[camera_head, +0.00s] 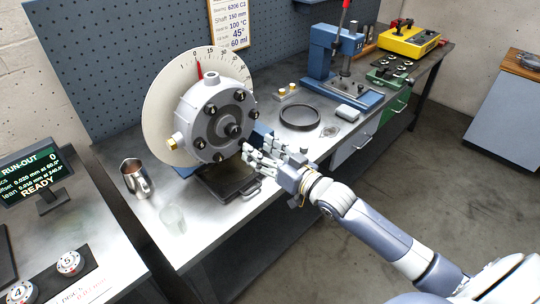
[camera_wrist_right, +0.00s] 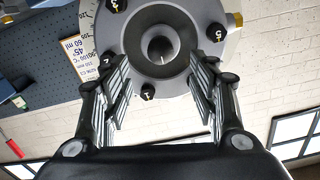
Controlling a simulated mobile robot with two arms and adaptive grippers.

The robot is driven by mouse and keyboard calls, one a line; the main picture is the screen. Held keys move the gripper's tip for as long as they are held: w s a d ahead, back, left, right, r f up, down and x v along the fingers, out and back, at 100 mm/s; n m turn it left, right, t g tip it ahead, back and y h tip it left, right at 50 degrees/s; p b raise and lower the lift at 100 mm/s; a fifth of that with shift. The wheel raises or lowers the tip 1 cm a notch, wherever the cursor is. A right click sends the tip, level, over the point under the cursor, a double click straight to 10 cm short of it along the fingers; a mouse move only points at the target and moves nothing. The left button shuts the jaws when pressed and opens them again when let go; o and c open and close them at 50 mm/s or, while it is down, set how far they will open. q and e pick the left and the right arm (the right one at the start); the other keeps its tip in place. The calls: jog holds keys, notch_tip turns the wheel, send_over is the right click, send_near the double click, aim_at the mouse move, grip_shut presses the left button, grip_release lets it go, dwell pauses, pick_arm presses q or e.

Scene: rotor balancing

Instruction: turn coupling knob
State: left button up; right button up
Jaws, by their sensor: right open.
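The grey round rotor hub (camera_head: 212,118) stands upright in front of a white dial disc (camera_head: 161,101) on the bench. My right gripper (camera_head: 260,155) is open and empty, just in front of and below right of the knob. In the wrist view its fingers (camera_wrist_right: 163,85) are spread apart; contact with the knob cannot be told. My left gripper is not in view.
A dark ring (camera_head: 300,117) and a blue press (camera_head: 335,65) are further right. A run-out screen (camera_head: 35,177) reads READY.

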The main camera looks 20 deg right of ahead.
jog(key=shift+v, duration=1.6)
jog(key=s+d+f+m+g+h, duration=0.1)
jog(key=d+f+g+h, duration=0.15)
jog(key=f, duration=0.95)
jog(key=s+d+f+m+g+h, duration=0.15)
jog(key=d+f, duration=0.25)
jog(key=f, duration=0.8)
jog(key=s+d+f+g+h, duration=0.1)
jog(key=s+f+g, duration=0.1)
jog(key=s+f, duration=0.45)
jog(key=s+f+g+h, duration=0.1)
jog(key=s+f, duration=0.2)
jog(key=f, duration=0.7)
jog(key=s+a+f+n+g+b, duration=0.15)
jog(key=s+f+g, duration=0.25)
jog(key=s+f, duration=0.95)
jog(key=s+a+f+g, duration=0.2)
jog(key=s+a+f, duration=0.1)
jog(key=s, duration=0.8)
jog(key=s+a+f+n+g, duration=0.1)
jog(key=s+a+f+g, duration=0.2)
jog(key=s, duration=0.8)
notch_tip(320, 180, down, 2)
jog(key=shift+a+f+n, duration=0.15)
jog(key=shift+a+n, duration=0.15)
jog(key=shift+a, duration=0.2)
jog(key=shift+s, duration=0.1)
jog(key=shift+c, duration=0.3)
